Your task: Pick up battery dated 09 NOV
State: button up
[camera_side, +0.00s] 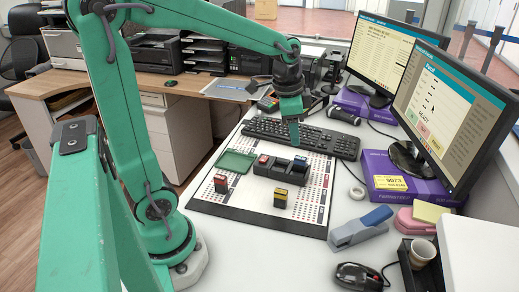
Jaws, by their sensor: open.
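My gripper (294,138) points down above the board, over the right part of the black holder, near the keyboard's front edge. It is open, and nothing shows in it. The black holder (277,172) carries a block with a red top (264,159) at its left end and a dark block (299,163) at its right end. A dark block with red on it (221,184) stands on the board to the left. A black and yellow block (280,199) stands in front of the holder. These blocks may be the batteries; their dates are too small to read.
The printed white board (248,203) lies on the counter with a green tray (236,161) at its left. A black keyboard (300,135) lies behind. Monitors, purple boxes (400,185), a blue stapler (360,228), tape roll (357,192) and mouse (358,276) stand to the right.

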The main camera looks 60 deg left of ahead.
aim_at(301, 158)
jog(key=w+a+f+m, duration=0.1)
jog(key=w+a+f, duration=0.1)
jog(key=f, duration=0.1)
jog(key=w+a+f+m+g, duration=0.1)
jog(key=w+a+f, duration=0.1)
jog(key=w+f, duration=0.1)
jog(key=w+a+f+m+g, duration=0.1)
jog(key=w+a+f+m, duration=0.1)
jog(key=f, duration=0.1)
jog(key=shift+w+a+f, duration=0.25)
jog(key=shift+w+a, duration=0.05)
jog(key=shift+f, duration=0.1)
jog(key=shift+f, duration=1.2)
jog(key=shift+f, duration=0.1)
jog(key=shift+f, duration=2.5)
grip_shut()
